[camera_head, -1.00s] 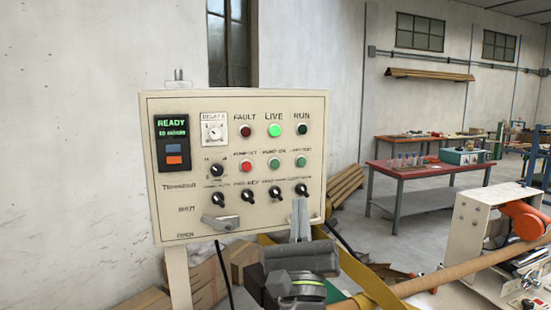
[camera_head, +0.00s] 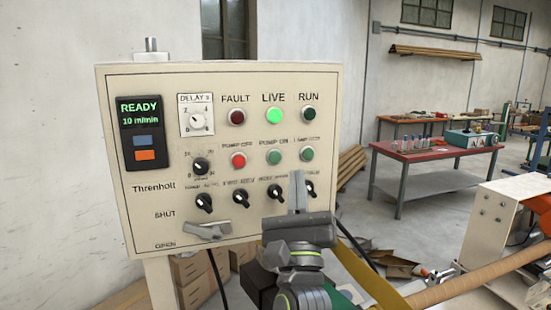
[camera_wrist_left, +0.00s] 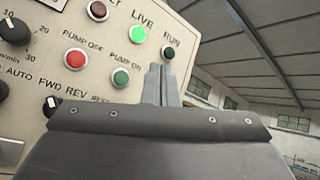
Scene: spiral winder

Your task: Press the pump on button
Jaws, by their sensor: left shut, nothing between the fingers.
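The control panel (camera_head: 165,190) is a cream box on a post, filling the left and middle of the head view. The pump on button (camera_head: 274,157) is a green button right of the red pump off button (camera_head: 238,160). In the left wrist view the pump on button (camera_wrist_left: 121,77) is just left of my fingertips. My left gripper (camera_head: 297,178) is shut and empty, pointing up in front of the panel's lower right, below and right of the pump on button. It looks apart from the button. My right gripper is not in view.
A lit green LIVE lamp (camera_head: 273,115) sits above, between the FAULT lamp (camera_head: 237,117) and RUN lamp (camera_head: 308,116). Several black knobs (camera_head: 240,198) line the lower row. A cardboard tube (camera_head: 490,279) lies at right. A red-topped table (camera_head: 425,155) stands behind.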

